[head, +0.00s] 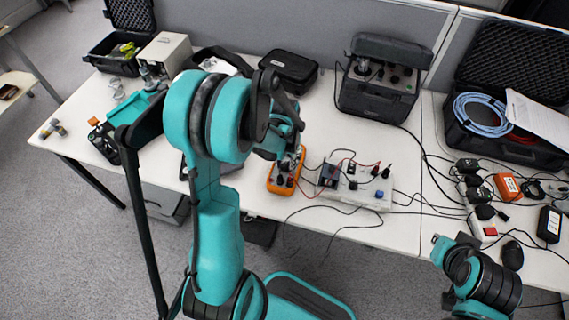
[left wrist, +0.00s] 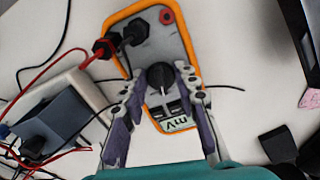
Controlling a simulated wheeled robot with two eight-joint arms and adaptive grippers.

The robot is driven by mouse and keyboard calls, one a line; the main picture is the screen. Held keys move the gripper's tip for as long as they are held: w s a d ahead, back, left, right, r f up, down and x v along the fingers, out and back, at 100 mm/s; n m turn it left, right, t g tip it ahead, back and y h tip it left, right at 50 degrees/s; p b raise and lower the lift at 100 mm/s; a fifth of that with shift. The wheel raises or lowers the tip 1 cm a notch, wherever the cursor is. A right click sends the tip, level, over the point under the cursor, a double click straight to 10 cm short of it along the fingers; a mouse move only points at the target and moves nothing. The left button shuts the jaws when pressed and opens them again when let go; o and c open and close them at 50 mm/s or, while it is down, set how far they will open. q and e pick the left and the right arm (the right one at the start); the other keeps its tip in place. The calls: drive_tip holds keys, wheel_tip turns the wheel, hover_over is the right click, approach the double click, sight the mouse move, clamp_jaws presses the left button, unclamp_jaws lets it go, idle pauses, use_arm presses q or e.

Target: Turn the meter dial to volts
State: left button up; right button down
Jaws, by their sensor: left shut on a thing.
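The orange multimeter (head: 284,178) lies on the white table near its front edge, partly hidden by my left gripper (head: 296,158) in the head view. In the left wrist view the meter (left wrist: 187,42) shows a grey face with an orange rim. Its black dial (left wrist: 159,76) sits between the two fingertips of my left gripper (left wrist: 157,80), which is shut on it. Black and red plugs (left wrist: 118,45) are in the meter's sockets. A small display reading "mV" upside down lies below the dial. My right arm shows at the lower right of the head view; its fingertips cannot be made out.
A white board with terminals (head: 355,188) stands right of the meter, joined by leads. A black instrument case (head: 375,98) stands behind. Cables and small boxes crowd the right side, with an open case (head: 546,150) of blue cable. Another open case (head: 108,50) is at far left.

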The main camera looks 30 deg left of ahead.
sight(285, 165)
use_arm(q)
drive_tip(key=shift+n, duration=1)
drive_tip(key=o, duration=1.1)
drive_tip(key=shift+o, duration=0.2)
drive_tip(key=shift+r, duration=0.1)
wheel_tip(285, 165, up, 12)
